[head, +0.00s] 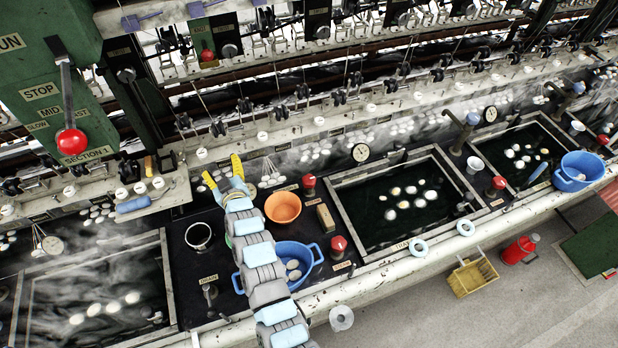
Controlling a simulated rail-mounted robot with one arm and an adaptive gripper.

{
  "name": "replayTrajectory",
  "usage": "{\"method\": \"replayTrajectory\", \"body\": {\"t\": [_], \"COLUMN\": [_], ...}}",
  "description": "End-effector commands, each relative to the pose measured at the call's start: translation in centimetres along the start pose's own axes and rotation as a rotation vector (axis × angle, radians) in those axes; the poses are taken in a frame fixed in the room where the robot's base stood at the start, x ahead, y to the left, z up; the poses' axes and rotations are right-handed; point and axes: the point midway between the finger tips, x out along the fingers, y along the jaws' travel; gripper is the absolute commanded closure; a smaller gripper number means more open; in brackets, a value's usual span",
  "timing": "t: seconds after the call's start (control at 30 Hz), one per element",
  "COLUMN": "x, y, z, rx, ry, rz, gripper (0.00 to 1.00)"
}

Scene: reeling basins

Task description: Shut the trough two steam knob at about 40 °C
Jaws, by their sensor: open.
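My gripper (223,172) is open and empty, its yellow fingertips spread above the back of the ledge between the left and middle troughs. One red knob (338,246) stands at the front of this ledge, by a small label that seems to read steam, right of my arm. Another red knob (309,184) stands farther back, right of my gripper. I cannot tell which knob is trough two's. The middle trough (460,178) holds dark water with several white cocoons. A round dial (361,152) is at its back edge; its reading is too small to tell.
An orange bowl (283,207) and a blue basin (312,262) of cocoons sit close to my arm. A dark cup (198,236) stands left. The steaming left trough (168,290) and right trough (478,150) flank this area. Reeling machinery overhangs the back.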

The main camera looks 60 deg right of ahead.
Motion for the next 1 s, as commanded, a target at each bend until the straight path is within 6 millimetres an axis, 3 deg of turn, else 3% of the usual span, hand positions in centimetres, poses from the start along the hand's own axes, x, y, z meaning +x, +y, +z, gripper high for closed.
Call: {"method": "replayTrajectory", "body": {"t": [0.03,0.2,0.47,0.67,1.0], "x": [1.0,2.7,2.2,-0.6,-9.1], "y": [2.0,6.5,13.4,18.7,26.5], "z": [0.2,2.2,4.4,5.2,4.7], "rx": [-0.011,-0.048,-0.099,-0.133,-0.173], "ry": [-0.049,-0.229,-0.478,-0.647,-0.879], "rz": [-0.003,-0.063,-0.2,-0.338,-0.594], "gripper": [0.26,0.26,0.26,0.26,0.26]}}
